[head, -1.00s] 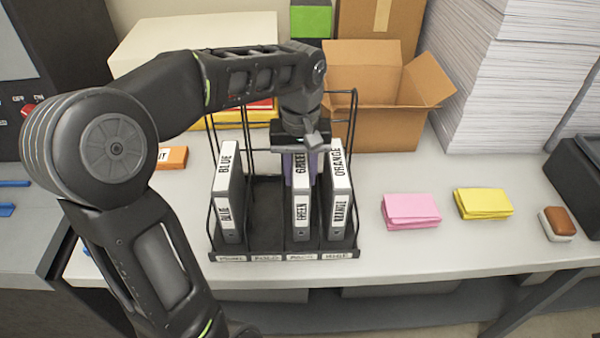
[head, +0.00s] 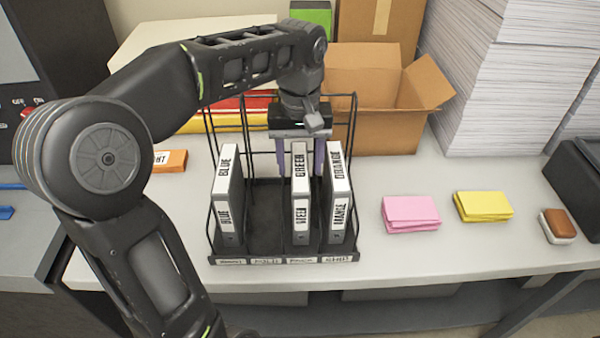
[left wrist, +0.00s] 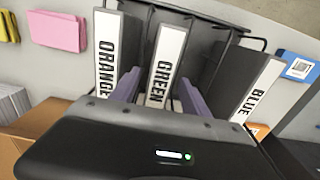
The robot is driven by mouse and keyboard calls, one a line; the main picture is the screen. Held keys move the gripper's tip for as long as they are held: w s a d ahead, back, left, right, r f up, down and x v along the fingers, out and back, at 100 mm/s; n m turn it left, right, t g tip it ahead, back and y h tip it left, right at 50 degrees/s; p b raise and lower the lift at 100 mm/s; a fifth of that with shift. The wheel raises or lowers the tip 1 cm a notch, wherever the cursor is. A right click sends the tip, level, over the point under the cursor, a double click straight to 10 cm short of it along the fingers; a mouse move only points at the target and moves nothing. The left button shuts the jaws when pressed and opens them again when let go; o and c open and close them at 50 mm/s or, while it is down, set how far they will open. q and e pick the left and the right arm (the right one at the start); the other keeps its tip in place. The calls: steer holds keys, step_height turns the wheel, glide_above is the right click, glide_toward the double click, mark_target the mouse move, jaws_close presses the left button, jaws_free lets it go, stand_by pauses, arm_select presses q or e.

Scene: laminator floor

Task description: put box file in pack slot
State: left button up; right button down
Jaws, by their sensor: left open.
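A black wire rack (head: 265,238) on the bench holds three upright white-spined box files. The blue box file (head: 228,195) is at the left, the green box file (head: 301,200) right of the middle, and the orange box file (head: 339,195) at the right. The slot between blue and green is empty. My left gripper (head: 300,158) is open at the upper rear of the green file. In the left wrist view its purple fingers (left wrist: 158,95) stand apart, one on each side of the green file (left wrist: 166,65). My right gripper is not in view.
An open cardboard box (head: 375,115) stands behind the rack. Pink (head: 410,213) and yellow (head: 484,205) pads and a brown-and-white block (head: 557,225) lie to the right. Tall paper stacks (head: 510,75) rise behind. An orange labelled box (head: 170,160) is at the left.

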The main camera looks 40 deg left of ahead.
arm_select(q)
step_height(320, 180, up, 8)
steer(key=p, duration=0.6)
steer(key=shift+f, duration=0.1)
stand_by(0.4)
